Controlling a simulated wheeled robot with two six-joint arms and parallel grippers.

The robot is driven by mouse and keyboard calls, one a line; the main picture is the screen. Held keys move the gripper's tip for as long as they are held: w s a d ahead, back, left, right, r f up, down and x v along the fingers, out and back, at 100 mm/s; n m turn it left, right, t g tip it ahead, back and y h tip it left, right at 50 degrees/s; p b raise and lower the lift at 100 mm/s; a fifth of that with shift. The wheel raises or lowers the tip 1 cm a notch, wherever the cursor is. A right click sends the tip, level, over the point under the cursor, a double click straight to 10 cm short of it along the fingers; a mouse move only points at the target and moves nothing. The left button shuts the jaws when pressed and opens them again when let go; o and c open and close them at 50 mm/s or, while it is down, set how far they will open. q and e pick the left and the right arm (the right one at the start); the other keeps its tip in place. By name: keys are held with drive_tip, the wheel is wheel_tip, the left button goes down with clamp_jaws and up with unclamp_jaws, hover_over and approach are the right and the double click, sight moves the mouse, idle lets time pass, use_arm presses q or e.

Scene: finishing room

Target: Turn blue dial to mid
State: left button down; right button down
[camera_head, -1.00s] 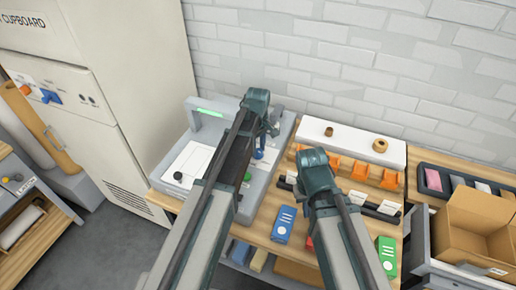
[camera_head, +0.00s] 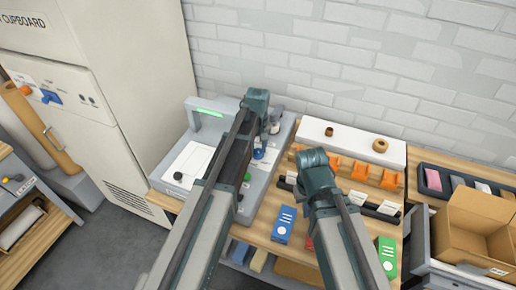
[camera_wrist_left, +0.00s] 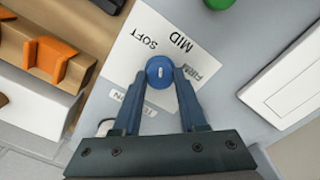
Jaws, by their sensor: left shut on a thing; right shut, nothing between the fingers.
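The blue dial (camera_wrist_left: 160,66) is round with a short white mark, on a white label plate (camera_wrist_left: 125,58) reading SOFT, MID and FIRM. The mark runs nearly up the picture, on the SOFT–MID side; I cannot tell which word it meets exactly. My left gripper (camera_wrist_left: 160,82) is shut on the dial, one finger on each side. In the head view the dial (camera_head: 259,154) is small and partly hidden by my left arm. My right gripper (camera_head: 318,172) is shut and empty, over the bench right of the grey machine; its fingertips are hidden.
The grey machine (camera_head: 160,176) carries the dial and a green strip (camera_head: 209,113). Orange holders (camera_head: 388,179) stand on the wooden bench to the right. Blue (camera_head: 284,224) and green (camera_head: 387,256) boxes are at its front. An open cardboard box (camera_head: 470,245) is far right.

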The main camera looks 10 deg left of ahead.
sight(258, 151)
use_arm(q)
drive_tip(key=m, duration=0.6)
drive_tip(key=shift+m, duration=0.3)
idle(0.5)
drive_tip(key=shift+c, duration=2.3)
unclamp_jaws()
drive_tip(key=shift+r, duration=0.15)
wheel_tip(258, 151, up, 14)
drive_tip(key=p, duration=1.4)
drive_tip(key=shift+f, duration=0.25)
